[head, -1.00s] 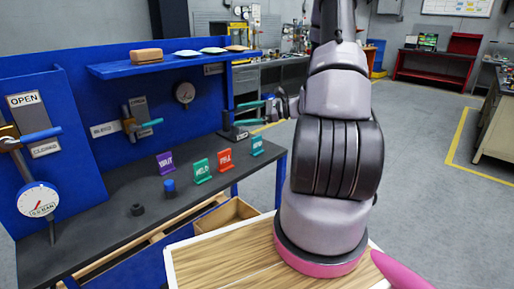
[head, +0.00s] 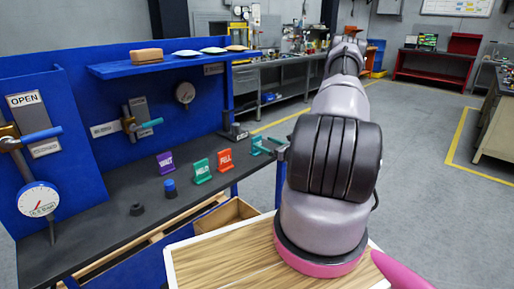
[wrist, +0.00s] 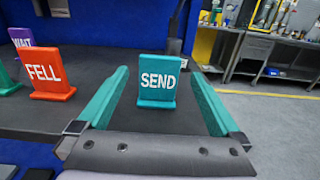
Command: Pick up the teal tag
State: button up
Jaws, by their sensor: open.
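The teal tag (wrist: 158,80), marked SEND, stands upright on the dark bench top in the wrist view. My gripper (wrist: 160,73) is open, with one teal finger on each side of the tag in the picture and visible gaps to both. I cannot tell how far the fingertips reach along it in depth. In the head view my gripper (head: 268,144) is low at the right end of the bench, and its teal fingers blend with the tag there.
A red tag (head: 225,166) marked FELL, a green tag (head: 201,171) and a purple tag (head: 166,162) stand in a row left of the teal one. A blue knob (head: 170,188) and a black knob (head: 137,209) sit in front. A blue panel (head: 110,160) rises behind.

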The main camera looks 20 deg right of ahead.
aim_at(258, 141)
jog(key=x, duration=0.5)
jog(key=shift+w+f, duration=0.2)
jog(key=shift+f, duration=0.05)
jog(key=c, duration=1.3)
jog(key=shift+r, duration=0.1)
